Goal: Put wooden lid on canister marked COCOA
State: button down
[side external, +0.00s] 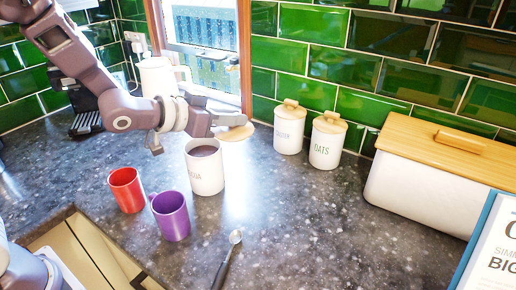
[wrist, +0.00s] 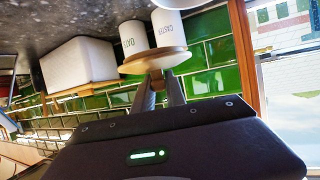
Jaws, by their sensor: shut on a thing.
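The white canister (side external: 206,172) stands open on the dark counter, with brown powder inside. Its label is partly turned away and only its last letters read clearly, seemingly the end of COCOA. My gripper (side external: 222,120) is shut on the wooden lid (side external: 236,132), a round pale disc held above and to the right of the open canister, apart from it. In the wrist view the lid (wrist: 153,61) sits at the fingertips of my gripper (wrist: 161,90), which pinch its knob.
Two lidded canisters, OATS (side external: 327,143) and one reading CASTER in the wrist view (wrist: 168,29), stand by the green tiles. A red mug (side external: 126,190), purple mug (side external: 171,216) and spoon (side external: 228,258) lie in front. A bread bin (side external: 420,195) is at right, a kettle (side external: 158,77) behind.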

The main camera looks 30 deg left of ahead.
jog(key=s+a+m+h, duration=0.1)
jog(key=s+a, duration=0.2)
jog(key=a, duration=0.4)
jog(key=shift+s+r, duration=0.15)
jog(key=shift+r, duration=0.2)
jog(key=shift+s, duration=0.1)
jog(key=shift+f, duration=2.3)
jog(key=shift+f, duration=0.7)
jog(key=c, duration=1.3)
grip_release()
